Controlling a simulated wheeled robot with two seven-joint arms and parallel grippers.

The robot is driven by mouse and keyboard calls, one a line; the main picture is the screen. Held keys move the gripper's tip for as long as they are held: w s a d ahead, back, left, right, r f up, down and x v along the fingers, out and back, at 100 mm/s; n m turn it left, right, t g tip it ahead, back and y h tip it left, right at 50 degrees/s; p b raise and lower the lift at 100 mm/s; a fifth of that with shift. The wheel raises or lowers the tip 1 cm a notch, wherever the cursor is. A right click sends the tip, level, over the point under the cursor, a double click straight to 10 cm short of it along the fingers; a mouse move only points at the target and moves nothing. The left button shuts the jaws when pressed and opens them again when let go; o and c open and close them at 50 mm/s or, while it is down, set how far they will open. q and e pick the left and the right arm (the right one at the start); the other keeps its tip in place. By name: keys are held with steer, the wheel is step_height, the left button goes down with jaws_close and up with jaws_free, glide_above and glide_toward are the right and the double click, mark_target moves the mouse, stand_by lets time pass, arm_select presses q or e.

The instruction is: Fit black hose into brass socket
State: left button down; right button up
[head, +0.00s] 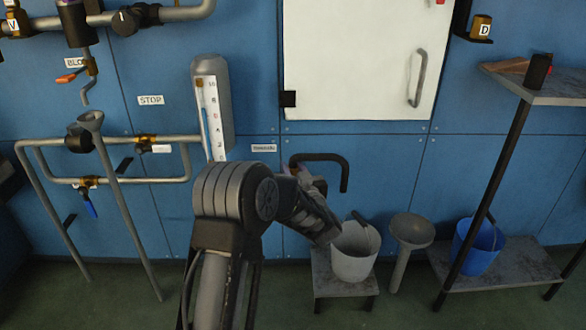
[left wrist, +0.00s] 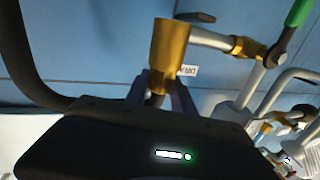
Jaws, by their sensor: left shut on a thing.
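In the left wrist view, the brass socket (left wrist: 169,52) is a gold-brown cylinder on a pale pipe, just beyond my left gripper (left wrist: 162,98). The gripper's two dark fingers are shut on the black hose, with a short dark piece between them at the socket's near end. Whether the hose end is inside the socket or only against it, I cannot tell. The black hose (left wrist: 22,62) curves down the left of that view. In the head view it bends (head: 325,157) beyond my left gripper (head: 296,172); my arm hides the socket there. My right gripper is not in view.
A pale bucket (head: 352,262) stands on a low stool (head: 345,286) below the hose. A grey funnel (head: 411,231) and a blue bucket (head: 480,247) are to its right. A gauge (head: 212,105) and pipework (head: 165,138) are to the left. A white panel (head: 350,60) hangs above.

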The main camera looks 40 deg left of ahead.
arm_select(q)
steer(key=c, duration=1)
jaws_free()
steer(key=p+v, duration=0.2)
steer(key=v, duration=0.5)
steer(key=shift+d+r, duration=0.1)
steer(key=shift+s+d+p, duration=0.25)
steer(key=shift+p, duration=0.05)
